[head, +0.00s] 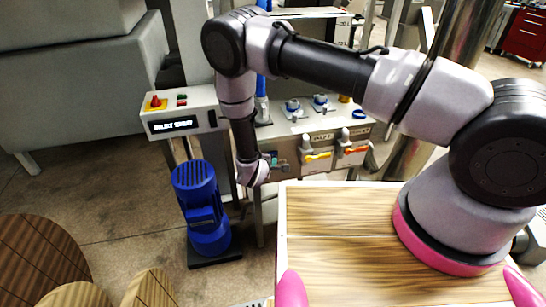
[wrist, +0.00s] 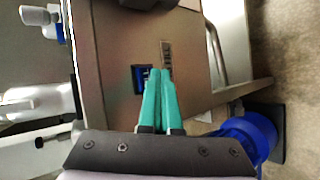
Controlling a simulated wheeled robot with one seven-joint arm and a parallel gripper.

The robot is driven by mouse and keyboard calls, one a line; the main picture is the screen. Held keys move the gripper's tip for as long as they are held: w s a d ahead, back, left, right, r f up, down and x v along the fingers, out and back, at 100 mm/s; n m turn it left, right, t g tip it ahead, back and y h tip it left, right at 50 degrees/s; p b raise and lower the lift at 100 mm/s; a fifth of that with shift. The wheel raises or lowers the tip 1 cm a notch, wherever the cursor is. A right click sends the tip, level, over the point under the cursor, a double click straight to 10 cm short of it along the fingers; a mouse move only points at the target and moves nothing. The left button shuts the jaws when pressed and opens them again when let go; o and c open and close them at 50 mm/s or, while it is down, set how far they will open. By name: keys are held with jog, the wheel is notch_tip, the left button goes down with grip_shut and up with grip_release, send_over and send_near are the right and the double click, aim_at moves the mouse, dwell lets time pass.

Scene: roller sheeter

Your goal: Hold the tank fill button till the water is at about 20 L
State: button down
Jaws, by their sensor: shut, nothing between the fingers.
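My gripper (wrist: 160,76) is shut and empty, its two teal fingers together. In the head view the gripper (head: 273,158) is at the front of the machine's panel, left of the valves. In the wrist view its tips are just right of a small dark square fitting with a blue part (wrist: 139,79), which may be the fill button. A dark marked strip (wrist: 167,60) lies beyond the tips. I cannot tell whether the fingers touch the panel. No water level reading is legible.
A box with a lit display (head: 172,125) and a red knob on yellow (head: 155,103) stands left. Yellow (head: 318,156) and orange (head: 355,150) valve handles are to the right. A blue motor (head: 203,205) stands on the floor. A wooden top (head: 340,250) is in front.

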dwell(0.7)
jog(key=shift+w+a, duration=0.1)
jog(key=shift+w, duration=0.3)
jog(key=shift+w+a, duration=0.15)
jog(key=shift+w, duration=0.3)
dwell(0.8)
jog(key=shift+s, duration=0.1)
jog(key=shift+s+d, duration=0.25)
jog(key=shift+s, duration=0.5)
jog(key=s, duration=0.2)
jog(key=s+d, duration=0.1)
jog(key=s, duration=0.1)
jog(key=shift+s+d, duration=0.2)
jog(key=shift+s, duration=0.2)
